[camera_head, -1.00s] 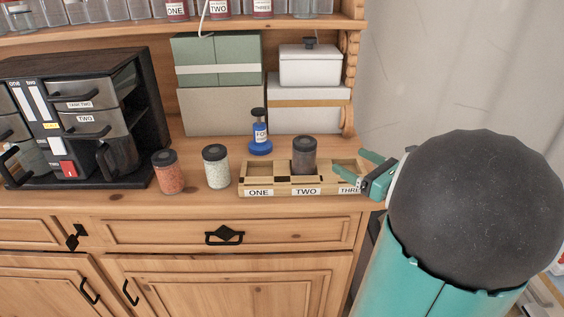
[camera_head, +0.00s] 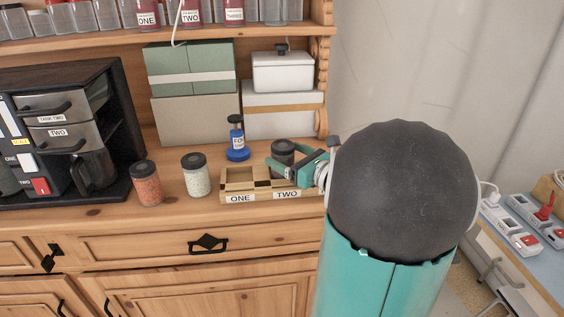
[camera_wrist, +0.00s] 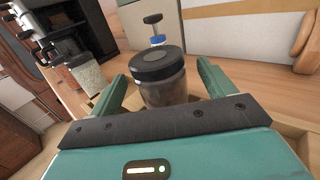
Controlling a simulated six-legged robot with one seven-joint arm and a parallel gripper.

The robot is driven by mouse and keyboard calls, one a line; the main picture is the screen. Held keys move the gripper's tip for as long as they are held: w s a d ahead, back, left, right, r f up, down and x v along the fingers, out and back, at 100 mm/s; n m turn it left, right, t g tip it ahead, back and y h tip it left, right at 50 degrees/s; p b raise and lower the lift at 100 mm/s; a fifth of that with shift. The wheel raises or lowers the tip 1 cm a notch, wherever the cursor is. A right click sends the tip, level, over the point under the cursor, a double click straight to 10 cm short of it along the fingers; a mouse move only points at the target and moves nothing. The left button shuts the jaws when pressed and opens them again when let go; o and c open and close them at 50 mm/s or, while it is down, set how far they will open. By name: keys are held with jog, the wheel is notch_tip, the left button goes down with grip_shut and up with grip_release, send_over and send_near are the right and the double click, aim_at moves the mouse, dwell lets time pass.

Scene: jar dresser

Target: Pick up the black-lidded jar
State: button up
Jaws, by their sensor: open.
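A dark jar with a black lid (camera_head: 283,148) stands upright in the TWO section of the wooden tray (camera_head: 239,187). Its lid and dark glass body show between my fingers in the wrist view (camera_wrist: 160,68). My gripper (camera_head: 290,165) is open at the jar, with one finger on each side of it; I cannot tell whether they touch it. Two more black-lidded jars stand left of the tray: one with orange-red contents (camera_head: 147,186) and one with pale contents (camera_head: 196,178).
A blue-based bottle (camera_head: 237,140) stands behind the tray. Green and beige boxes (camera_head: 192,68) and white boxes (camera_head: 283,72) are at the back. A black coffee machine (camera_head: 70,135) stands left. The dresser's front edge runs below the tray.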

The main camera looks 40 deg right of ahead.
aim_at(277, 142)
jog(key=w, duration=0.4)
jog(key=shift+a, duration=0.15)
jog(key=c, duration=1.3)
jog(key=shift+r, duration=0.1)
jog(key=shift+r, duration=0.45)
notch_tip(277, 142, up, 2)
jog(key=shift+r, duration=0.1)
jog(key=s+a+r, duration=0.1)
jog(key=s+r, duration=0.2)
jog(key=s, duration=0.1)
jog(key=s+a+r, duration=0.1)
jog(key=s+r, duration=0.2)
jog(key=s, duration=0.2)
jog(key=s+a+r, duration=0.2)
jog(key=s+r, duration=0.1)
jog(key=s, duration=0.1)
jog(key=shift+s+a+r, duration=0.1)
jog(key=shift+s+r, duration=0.1)
jog(key=shift+r, duration=0.2)
